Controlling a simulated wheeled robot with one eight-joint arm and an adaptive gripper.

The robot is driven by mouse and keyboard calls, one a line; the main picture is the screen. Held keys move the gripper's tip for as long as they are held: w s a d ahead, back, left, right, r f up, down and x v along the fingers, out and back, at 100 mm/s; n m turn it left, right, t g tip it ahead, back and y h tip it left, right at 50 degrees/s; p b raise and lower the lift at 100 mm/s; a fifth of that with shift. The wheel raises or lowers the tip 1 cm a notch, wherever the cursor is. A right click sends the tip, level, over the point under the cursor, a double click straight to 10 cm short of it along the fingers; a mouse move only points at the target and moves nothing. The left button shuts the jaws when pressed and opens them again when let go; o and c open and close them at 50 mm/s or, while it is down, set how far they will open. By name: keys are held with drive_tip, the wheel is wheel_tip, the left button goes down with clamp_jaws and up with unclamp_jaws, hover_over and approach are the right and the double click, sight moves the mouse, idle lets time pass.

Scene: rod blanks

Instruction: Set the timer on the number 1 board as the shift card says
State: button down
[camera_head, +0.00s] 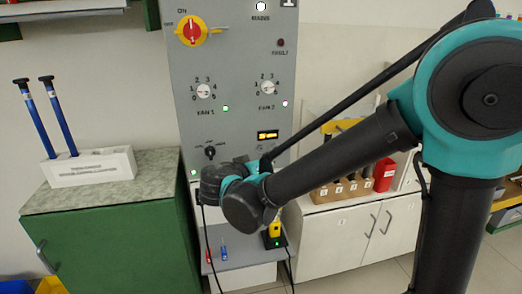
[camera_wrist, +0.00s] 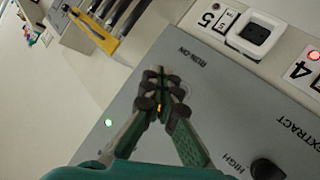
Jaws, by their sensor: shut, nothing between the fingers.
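The number 1 board (camera_head: 235,80) is a grey panel with a "1" tag at its top right. An orange display (camera_head: 268,135) is lit on its lower right. In the wrist view, the board's grey face (camera_wrist: 225,105) bears the words RUN-ON, EXTRACT and HIGH. My gripper (camera_wrist: 160,72) is shut and empty over the face, beside RUN-ON. A small orange patch shows between its fingers, the rest of that spot being covered. I cannot tell whether the tips touch the board. My arm hides the gripper in the head view. I cannot make out the shift card.
The board also has a red-yellow main switch (camera_head: 190,30), fan dials (camera_head: 204,91) and a black selector (camera_head: 210,153). A green cabinet (camera_head: 110,230) with a white rod holder (camera_head: 90,168) stands left. A white cabinet (camera_head: 345,235) with a block rack stands right.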

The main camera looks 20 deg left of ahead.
drive_tip(key=w+a, duration=0.3)
drive_tip(key=w, duration=0.2)
drive_tip(key=shift+w+a, duration=0.15)
drive_tip(key=shift+w, duration=0.15)
idle(1.4)
drive_tip(key=shift+w+a, duration=0.2)
drive_tip(key=shift+w+a, duration=0.2)
drive_tip(key=shift+w, duration=0.1)
idle(0.8)
drive_tip(key=shift+s, duration=0.1)
drive_tip(key=shift+s+d, duration=0.4)
drive_tip(key=shift+s, duration=0.15)
idle(0.3)
drive_tip(key=s+d, duration=0.1)
drive_tip(key=s, duration=0.2)
drive_tip(key=s+d, duration=0.1)
drive_tip(key=shift+s+d, duration=0.15)
drive_tip(key=shift+d, duration=0.2)
